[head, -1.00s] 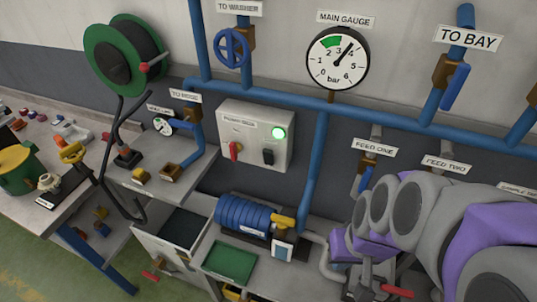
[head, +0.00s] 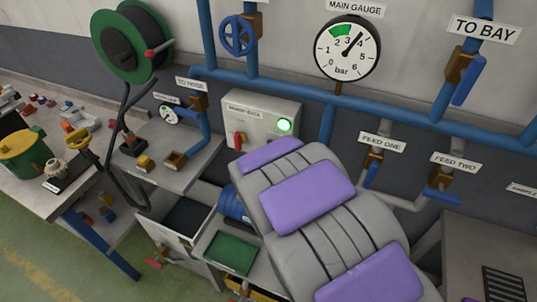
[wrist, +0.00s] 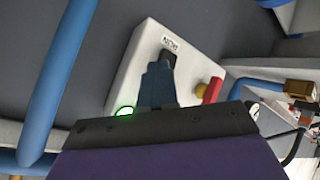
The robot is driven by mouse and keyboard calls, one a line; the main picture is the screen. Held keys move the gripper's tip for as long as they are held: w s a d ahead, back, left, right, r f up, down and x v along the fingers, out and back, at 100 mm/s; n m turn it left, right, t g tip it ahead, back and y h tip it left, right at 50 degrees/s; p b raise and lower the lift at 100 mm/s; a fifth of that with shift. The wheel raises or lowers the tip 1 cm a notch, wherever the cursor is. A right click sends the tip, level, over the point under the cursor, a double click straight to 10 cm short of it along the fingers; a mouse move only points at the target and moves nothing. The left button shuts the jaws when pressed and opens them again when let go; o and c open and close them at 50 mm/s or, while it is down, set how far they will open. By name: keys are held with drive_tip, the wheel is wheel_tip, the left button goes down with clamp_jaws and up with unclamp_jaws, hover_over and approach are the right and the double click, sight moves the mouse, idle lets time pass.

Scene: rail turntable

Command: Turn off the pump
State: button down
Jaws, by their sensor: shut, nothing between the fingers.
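The white pump control box (head: 262,108) is on the wall, with a lit green lamp (head: 285,125) and a red handle (head: 240,141). My arm hides its lower right part in the head view. In the wrist view the box (wrist: 135,62) shows tilted, with the green lamp (wrist: 125,111), a black switch (wrist: 168,58) beside a small label, and the red handle (wrist: 212,91). My gripper (wrist: 158,70) is shut and empty, its fingertips overlapping the black switch. I cannot tell whether they touch it. The head view hides my gripper behind the arm.
Blue pipes (head: 410,117) run along the wall above the box. The main gauge (head: 347,48) reads between 3 and 4 bar. Feed valves (head: 373,160) are to the right. A shelf (head: 180,145) and a green tray (head: 231,253) lie left and below.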

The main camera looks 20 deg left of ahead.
drive_tip(key=a+f+n+t+h, duration=0.2)
drive_tip(key=a+f+n+t, duration=0.1)
drive_tip(key=a+f+t, duration=0.15)
drive_tip(key=s+a+n+t+h, duration=0.1)
drive_tip(key=s+a+n+t, duration=0.1)
drive_tip(key=s+n+t, duration=0.3)
drive_tip(key=shift+s+b, duration=0.3)
drive_tip(key=shift+s, duration=1)
drive_tip(key=w+d+r+b, duration=0.1)
drive_tip(key=w+r+b, duration=0.1)
drive_tip(key=w, duration=1.1)
drive_tip(key=shift+w+r+b, duration=0.35)
drive_tip(key=shift+w+b, duration=0.05)
drive_tip(key=shift+b, duration=0.15)
drive_tip(key=shift+d+r+p, duration=0.1)
drive_tip(key=shift+p, duration=0.2)
